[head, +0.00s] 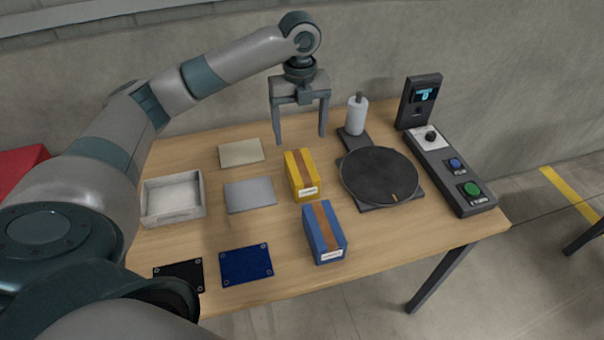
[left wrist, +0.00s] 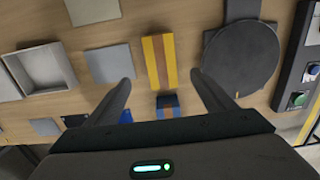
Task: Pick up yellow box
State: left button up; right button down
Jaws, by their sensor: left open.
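The yellow box (head: 301,175) lies on the wooden table, with a brown stripe along its top and a white label on its near end. It also shows in the left wrist view (left wrist: 153,63), beyond the fingertips and roughly between their lines. My left gripper (head: 301,140) hangs above the table behind the yellow box, fingers pointing down, open and empty. In the left wrist view its two fingers (left wrist: 162,80) are spread apart, not touching the box. My right gripper is not in view.
A blue box (head: 324,232) sits just nearer than the yellow one. A black turntable (head: 380,175) is to the right, with a white bottle (head: 356,115) behind it and a control panel (head: 450,170) beyond. A white tray (head: 201,196) and flat plates lie left.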

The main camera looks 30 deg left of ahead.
pick_arm(q)
jog(key=p, duration=0.1)
send_over(301, 166)
jog(key=f, duration=0.6)
jog(key=shift+a, duration=0.2)
notch_tip(301, 166, down, 4)
jog(key=shift+r+p, duration=0.2)
jog(key=shift+p, duration=0.35)
jog(key=shift+w+f, duration=0.1)
jog(key=shift+f, duration=0.3)
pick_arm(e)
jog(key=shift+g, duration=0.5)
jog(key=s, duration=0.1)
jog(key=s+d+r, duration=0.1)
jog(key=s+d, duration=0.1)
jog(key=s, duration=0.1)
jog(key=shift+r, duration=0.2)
